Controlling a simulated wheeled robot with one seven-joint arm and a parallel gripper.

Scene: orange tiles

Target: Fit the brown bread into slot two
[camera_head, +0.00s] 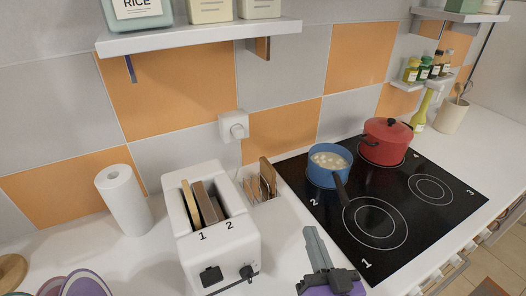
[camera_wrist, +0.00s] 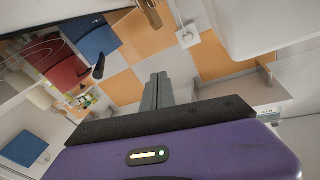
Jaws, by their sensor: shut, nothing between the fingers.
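The white two-slot toaster (camera_head: 218,258) stands on the counter, with the numbers 1 and 2 on its top. A light bread slice (camera_head: 190,203) stands in slot one. A brown bread slice (camera_head: 205,203) stands beside it, apparently in slot two, with a dark gap on its right. Its lower part is hidden, and I cannot tell how deep it sits. My gripper (camera_head: 309,236) is shut and empty, to the right of the toaster and apart from it. Its closed fingers (camera_wrist: 157,91) also show in the wrist view with nothing between them.
A rack with brown slices (camera_head: 264,182) stands behind the toaster. A paper roll (camera_head: 124,201) is at left. The black hob (camera_head: 411,218) at right holds a blue pot (camera_head: 328,176) and a red pot (camera_head: 386,148). A shelf (camera_head: 199,37) overhangs the back.

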